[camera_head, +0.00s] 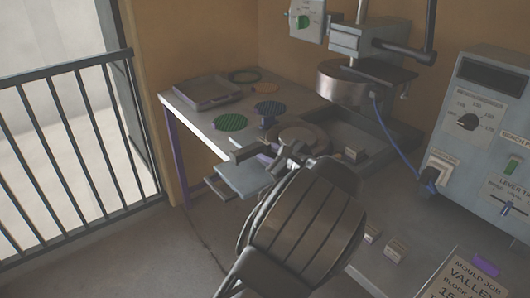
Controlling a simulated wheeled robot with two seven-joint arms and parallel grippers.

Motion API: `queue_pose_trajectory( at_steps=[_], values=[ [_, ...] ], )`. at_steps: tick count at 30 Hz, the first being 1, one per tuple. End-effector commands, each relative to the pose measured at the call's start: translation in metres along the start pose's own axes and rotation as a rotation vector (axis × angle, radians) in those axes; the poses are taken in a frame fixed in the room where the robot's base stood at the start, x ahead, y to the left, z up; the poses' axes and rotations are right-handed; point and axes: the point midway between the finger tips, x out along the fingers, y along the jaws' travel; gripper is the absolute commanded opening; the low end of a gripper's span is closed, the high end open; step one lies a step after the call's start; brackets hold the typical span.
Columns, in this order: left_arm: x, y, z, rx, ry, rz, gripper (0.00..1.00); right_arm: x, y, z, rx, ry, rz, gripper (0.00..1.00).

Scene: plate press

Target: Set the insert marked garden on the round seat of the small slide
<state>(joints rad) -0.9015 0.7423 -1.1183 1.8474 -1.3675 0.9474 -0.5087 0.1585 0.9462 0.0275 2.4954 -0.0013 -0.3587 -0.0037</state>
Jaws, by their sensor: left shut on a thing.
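My left gripper (287,158) comes up from the bottom middle and is over the front of the work table. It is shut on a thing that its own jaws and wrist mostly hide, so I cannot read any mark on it. A round brownish disc (298,137) shows just behind the jaws. A flat grey plate (243,179) juts from the table's front edge, left of the gripper. I cannot tell for sure which part is the small slide's round seat. No garden mark is legible. My right gripper is not in view.
A green patterned disc (230,122), a blue patterned disc (268,107), two rings and a grey tray (205,92) are on the table. The press head (345,82) hangs behind the gripper. A control box (485,130) stands right; a railing (75,160) is left.

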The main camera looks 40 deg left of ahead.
Motion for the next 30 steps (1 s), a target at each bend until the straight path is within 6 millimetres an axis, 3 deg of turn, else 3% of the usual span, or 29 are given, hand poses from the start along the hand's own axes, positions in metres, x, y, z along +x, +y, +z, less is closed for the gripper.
queue_pose_trajectory(
  at_steps=[3, 4, 12, 23, 30],
  values=[
    [0.001, 0.000, -0.002, -0.003, -0.002, -0.001, 0.00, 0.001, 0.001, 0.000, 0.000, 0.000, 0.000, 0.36],
    [0.001, 0.001, -0.003, 0.000, 0.000, 0.000, 0.26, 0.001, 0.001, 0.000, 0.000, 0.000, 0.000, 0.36],
    [0.001, 0.001, -0.003, 0.000, 0.000, 0.000, 0.47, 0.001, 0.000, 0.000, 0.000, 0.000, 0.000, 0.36],
    [-0.002, -0.001, 0.001, -0.001, 0.001, -0.001, 0.47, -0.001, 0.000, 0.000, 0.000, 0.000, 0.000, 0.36],
    [-0.035, -0.002, 0.000, 0.001, 0.003, -0.004, 0.47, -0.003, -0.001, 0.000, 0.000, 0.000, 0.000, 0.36]
  ],
)
